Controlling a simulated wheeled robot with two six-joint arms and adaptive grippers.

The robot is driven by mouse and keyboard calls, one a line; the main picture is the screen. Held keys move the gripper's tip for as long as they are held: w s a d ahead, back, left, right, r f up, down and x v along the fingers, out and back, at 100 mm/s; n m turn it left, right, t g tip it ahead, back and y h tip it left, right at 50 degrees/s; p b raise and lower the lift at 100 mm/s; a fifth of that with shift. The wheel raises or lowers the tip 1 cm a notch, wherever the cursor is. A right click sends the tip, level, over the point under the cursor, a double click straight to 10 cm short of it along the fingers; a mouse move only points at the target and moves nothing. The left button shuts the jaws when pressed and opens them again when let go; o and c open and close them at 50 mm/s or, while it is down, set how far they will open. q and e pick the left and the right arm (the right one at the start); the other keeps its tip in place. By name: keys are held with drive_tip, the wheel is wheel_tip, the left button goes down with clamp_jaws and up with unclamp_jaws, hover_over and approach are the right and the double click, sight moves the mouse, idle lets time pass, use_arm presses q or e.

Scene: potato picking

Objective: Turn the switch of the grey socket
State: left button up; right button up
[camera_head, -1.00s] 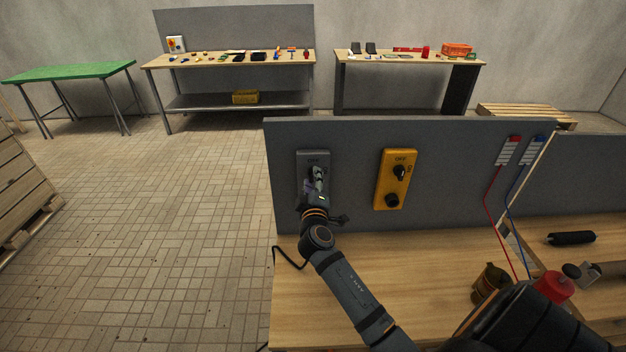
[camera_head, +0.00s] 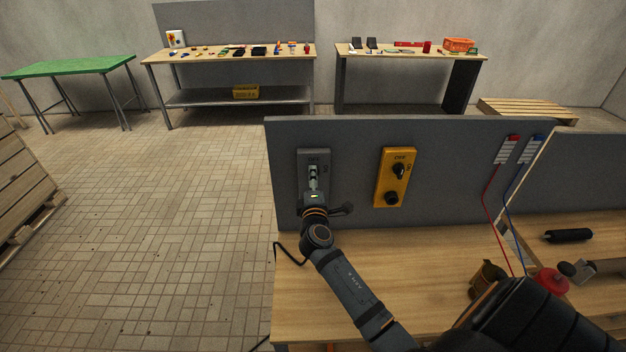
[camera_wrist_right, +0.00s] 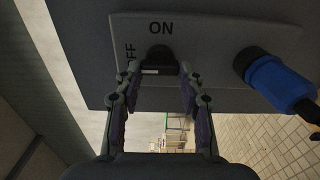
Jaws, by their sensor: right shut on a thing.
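The grey socket (camera_head: 304,160) is mounted upright on the grey panel, left of a yellow one. Its face also shows in the right wrist view (camera_wrist_right: 215,40), with an ON label and a partly covered OFF label. The black switch (camera_wrist_right: 160,57) sits by the ON label and has a white mark. My right gripper (camera_head: 314,172) is at the socket's front. In the right wrist view its two fingers (camera_wrist_right: 160,75) are shut on the switch from both sides. The head view hides most of the switch behind the gripper. My left gripper is not in view.
A yellow socket (camera_head: 393,178) with black knobs is just to the right. A blue plug (camera_wrist_right: 270,78) sits in the grey socket near my fingers. Red and blue wires (camera_head: 487,195) hang further right. A wooden worktop (camera_head: 430,270) lies below the panel.

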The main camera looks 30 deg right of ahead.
idle(0.3)
drive_tip(key=o, duration=1.2)
drive_tip(key=v, duration=0.7)
drive_tip(key=shift+s+a, duration=0.15)
drive_tip(key=shift+s, duration=0.1)
